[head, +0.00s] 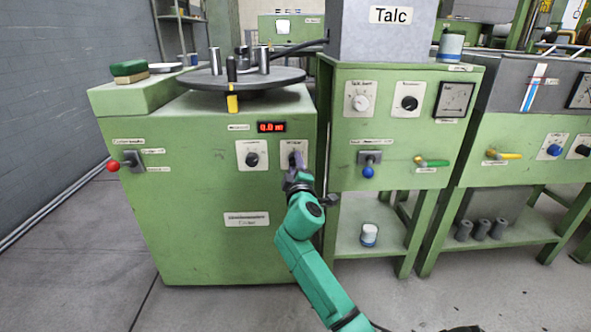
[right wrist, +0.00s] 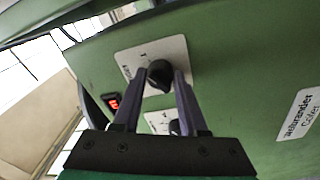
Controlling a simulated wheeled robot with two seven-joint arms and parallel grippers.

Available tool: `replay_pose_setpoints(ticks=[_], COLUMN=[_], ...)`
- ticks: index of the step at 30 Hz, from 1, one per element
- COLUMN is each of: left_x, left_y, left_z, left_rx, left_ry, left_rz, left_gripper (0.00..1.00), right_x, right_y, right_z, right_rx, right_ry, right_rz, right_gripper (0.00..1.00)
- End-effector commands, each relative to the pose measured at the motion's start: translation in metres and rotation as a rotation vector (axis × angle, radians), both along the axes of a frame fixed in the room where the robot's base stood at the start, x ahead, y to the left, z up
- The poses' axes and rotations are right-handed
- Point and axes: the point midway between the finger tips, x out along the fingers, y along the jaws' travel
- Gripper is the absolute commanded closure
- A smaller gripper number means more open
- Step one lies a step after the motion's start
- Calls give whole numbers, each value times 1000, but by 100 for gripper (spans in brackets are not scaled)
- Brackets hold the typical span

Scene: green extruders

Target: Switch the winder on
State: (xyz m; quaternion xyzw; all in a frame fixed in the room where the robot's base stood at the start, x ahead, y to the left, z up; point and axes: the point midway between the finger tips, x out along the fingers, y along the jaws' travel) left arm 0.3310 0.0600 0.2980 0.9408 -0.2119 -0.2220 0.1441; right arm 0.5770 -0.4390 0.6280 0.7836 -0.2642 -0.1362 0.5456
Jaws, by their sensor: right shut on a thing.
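The winder, taken to be the left green cabinet (head: 190,220) with a round turntable (head: 245,80) on top, stands in the head view. Its front has a red display (head: 271,127) and two white plates with black knobs. My right gripper (head: 295,162) is at the right-hand plate (head: 287,147) and partly hides its knob. In the right wrist view its two fingers are shut on a black knob (right wrist: 160,76) on a white plate (right wrist: 130,60). The other knob (right wrist: 174,127) shows between the fingers, nearer the wrist. The left gripper is not in view.
A red-tipped lever (head: 113,166) is at the winder's left front. The cabinet to the right has a blue-tipped lever (head: 369,172), a green handle (head: 433,162) and a grey Talc hopper (head: 385,38). The floor at front left is clear.

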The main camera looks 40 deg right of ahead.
Motion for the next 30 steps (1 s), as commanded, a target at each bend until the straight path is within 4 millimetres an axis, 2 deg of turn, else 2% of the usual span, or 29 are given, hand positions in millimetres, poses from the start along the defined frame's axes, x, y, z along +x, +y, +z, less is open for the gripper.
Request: replay_pose_setpoints(ticks=[1,21,22,24,30], left_x=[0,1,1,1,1], left_y=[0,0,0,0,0], left_z=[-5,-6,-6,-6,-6], left_rx=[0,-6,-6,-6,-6], left_ry=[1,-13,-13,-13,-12], left_rz=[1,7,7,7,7], left_gripper=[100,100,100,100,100], right_x=[0,1,1,1,0], right_y=[1,1,1,1,1], right_z=[-5,-4,-4,-4,-2], right_rx=[21,79,79,78,76], right_ry=[-7,-51,-51,-51,-53], right_rz=[2,2,2,1,1], right_gripper=[100,100,54,29,29])
